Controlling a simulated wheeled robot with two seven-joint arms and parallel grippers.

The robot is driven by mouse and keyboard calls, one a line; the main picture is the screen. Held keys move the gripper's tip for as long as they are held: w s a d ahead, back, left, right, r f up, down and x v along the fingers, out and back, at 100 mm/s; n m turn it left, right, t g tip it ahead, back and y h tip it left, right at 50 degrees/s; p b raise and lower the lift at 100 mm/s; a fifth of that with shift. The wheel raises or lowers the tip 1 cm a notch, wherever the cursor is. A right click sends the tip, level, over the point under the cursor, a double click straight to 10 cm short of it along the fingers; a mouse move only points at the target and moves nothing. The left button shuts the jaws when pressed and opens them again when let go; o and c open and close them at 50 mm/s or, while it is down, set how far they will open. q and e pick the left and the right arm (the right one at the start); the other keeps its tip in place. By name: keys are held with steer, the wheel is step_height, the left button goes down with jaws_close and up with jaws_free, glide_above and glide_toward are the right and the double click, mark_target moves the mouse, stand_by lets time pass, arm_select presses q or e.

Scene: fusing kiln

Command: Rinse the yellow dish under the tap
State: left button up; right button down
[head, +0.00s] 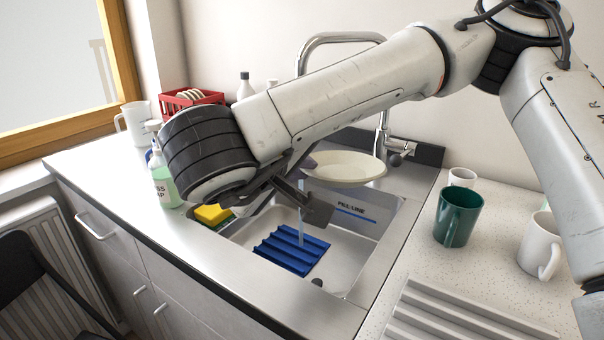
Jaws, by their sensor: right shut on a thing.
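A pale cream dish (346,167), the only dish I see that could be the yellow one, is above the back of the steel sink. My right gripper (308,190) is shut on its left edge, and the arm hides part of the grip. The chrome tap (340,37) arches behind my right arm, which hides its spout end. My left gripper is not in view.
A blue ribbed mat (292,250) lies in the sink (347,262). A yellow sponge (212,214) and green soap bottle (166,184) stand left. A red rack (190,101) is behind. A green mug (458,217) and white mug (540,245) stand right, by a ridged drainer (450,318).

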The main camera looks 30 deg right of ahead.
steer(key=w+d+f+b, duration=0.2)
steer(key=w+d, duration=0.3)
steer(key=w, duration=0.6)
steer(key=shift+f, duration=0.2)
steer(key=shift+w, duration=0.1)
steer(key=shift+d, duration=0.1)
stand_by(0.6)
steer(key=shift+s+d+p, duration=0.25)
steer(key=shift+d+p, duration=0.15)
steer(key=shift+a, duration=0.1)
steer(key=shift+w+a+p, duration=0.25)
steer(key=shift+a+p, duration=0.2)
steer(key=shift+a, duration=0.05)
